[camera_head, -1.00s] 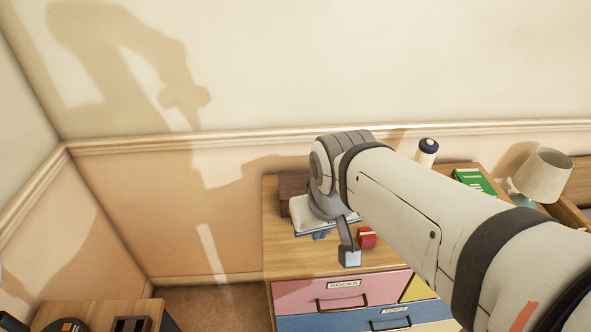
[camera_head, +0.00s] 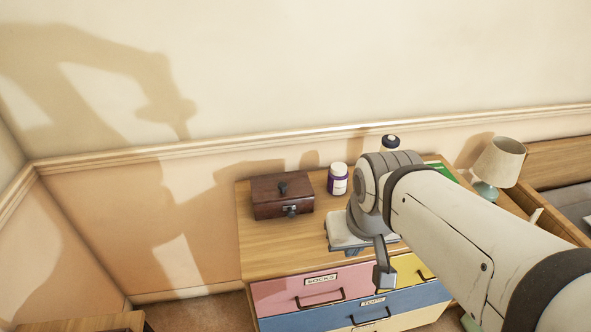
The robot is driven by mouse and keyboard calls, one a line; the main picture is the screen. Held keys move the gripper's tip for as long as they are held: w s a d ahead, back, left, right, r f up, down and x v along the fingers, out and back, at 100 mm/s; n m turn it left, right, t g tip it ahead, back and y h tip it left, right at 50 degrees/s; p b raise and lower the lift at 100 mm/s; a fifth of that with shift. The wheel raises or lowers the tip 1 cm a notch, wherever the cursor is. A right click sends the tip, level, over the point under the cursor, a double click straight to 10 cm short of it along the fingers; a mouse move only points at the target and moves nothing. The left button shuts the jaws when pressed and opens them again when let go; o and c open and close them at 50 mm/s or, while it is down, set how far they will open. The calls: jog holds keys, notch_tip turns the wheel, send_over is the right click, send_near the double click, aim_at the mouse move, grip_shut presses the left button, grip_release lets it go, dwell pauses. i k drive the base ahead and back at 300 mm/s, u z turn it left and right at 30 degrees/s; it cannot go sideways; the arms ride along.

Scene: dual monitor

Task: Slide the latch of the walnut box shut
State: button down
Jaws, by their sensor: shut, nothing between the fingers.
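The walnut box (camera_head: 268,207) is a dark brown box with its lid down, at the back left of the dresser top. A dark knob or handle (camera_head: 283,188) stands on its lid. A small dark metal latch (camera_head: 291,211) is on its front face; its exact position is too small to tell. My gripper (camera_head: 384,276) is shut and empty. It points down in front of the dresser's front edge, to the right of the box and nearer the camera, well apart from it.
A purple and white jar (camera_head: 338,181) stands right of the box. A black-capped bottle (camera_head: 391,142), a green book (camera_head: 440,169) and a lamp (camera_head: 499,164) are farther right. The dresser top (camera_head: 262,245) before the box is clear.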

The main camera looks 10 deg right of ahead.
aim_at(291, 213)
jog(key=z, duration=0.2)
jog(key=k, duration=0.7)
jog(key=u, duration=0.3)
jog(key=i, duration=0.45)
jog(key=u, duration=0.05)
jog(key=k, duration=0.65)
jog(key=z, duration=0.25)
jog(key=i, duration=1.4)
jog(key=u, duration=0.25)
